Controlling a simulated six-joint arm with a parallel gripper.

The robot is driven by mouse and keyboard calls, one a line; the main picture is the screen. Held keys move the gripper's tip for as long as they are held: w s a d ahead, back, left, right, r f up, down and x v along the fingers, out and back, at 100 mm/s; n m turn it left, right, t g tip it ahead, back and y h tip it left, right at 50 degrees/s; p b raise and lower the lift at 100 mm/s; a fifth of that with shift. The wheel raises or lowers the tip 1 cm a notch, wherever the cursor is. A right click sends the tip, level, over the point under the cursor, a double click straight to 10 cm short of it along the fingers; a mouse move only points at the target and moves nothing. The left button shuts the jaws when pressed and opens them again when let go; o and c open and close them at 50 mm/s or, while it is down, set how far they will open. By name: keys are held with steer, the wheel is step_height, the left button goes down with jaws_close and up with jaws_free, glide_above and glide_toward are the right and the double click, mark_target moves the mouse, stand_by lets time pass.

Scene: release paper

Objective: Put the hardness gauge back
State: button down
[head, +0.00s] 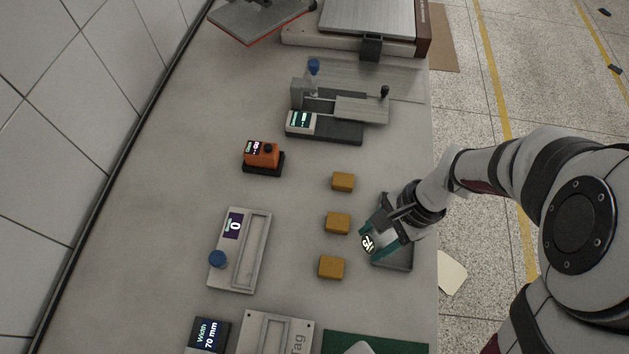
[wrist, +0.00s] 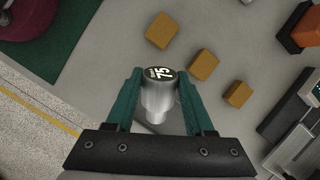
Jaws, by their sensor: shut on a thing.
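The hardness gauge (head: 367,243) is a silver cylinder with a round dark display on its end. In the wrist view the gauge (wrist: 160,95) stands between two teal fingers, and its display reads 75. My gripper (head: 375,232) is shut on it at the right side of the table; the wrist view shows the gripper (wrist: 160,88) with a finger on each side of the cylinder. A shallow grey tray (head: 402,258) lies below and beside the gripper, partly hidden by it. Whether the gauge touches the tray cannot be told.
Three ochre blocks (head: 337,222) stand in a column left of the gripper. An orange device (head: 262,154) sits on a black base farther left. A grey fixture with a blue knob (head: 240,250) is at the left. A green mat (head: 370,343) lies at the near edge.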

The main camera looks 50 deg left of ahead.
steer(key=s+a+r+m+g+y, duration=0.3)
steer(key=s+a+m+g+y, duration=0.15)
steer(key=a+m+y, duration=0.2)
steer(key=w+a+r+m+t+y, duration=0.3)
steer(key=w+m+t+y, duration=0.2)
steer(key=w+m+y, duration=0.4)
steer(key=s+a+f, duration=0.2)
steer(key=a+f, duration=0.1)
steer(key=s+a+f+n, duration=0.1)
steer(key=s+a+f, duration=0.2)
steer(key=f, duration=0.1)
steer(key=s+a+f+n, duration=0.1)
steer(key=s+a+f, duration=0.1)
steer(key=f, duration=0.1)
steer(key=shift+s+a+f+y, duration=0.15)
steer(key=shift+a+f+y, duration=0.1)
steer(key=shift+a, duration=0.15)
steer(key=shift+f, duration=0.2)
steer(key=shift+f, duration=0.3)
steer(key=shift+c, duration=1.4)
jaws_free()
steer(key=shift+f+n, duration=0.1)
steer(key=shift+n, duration=0.15)
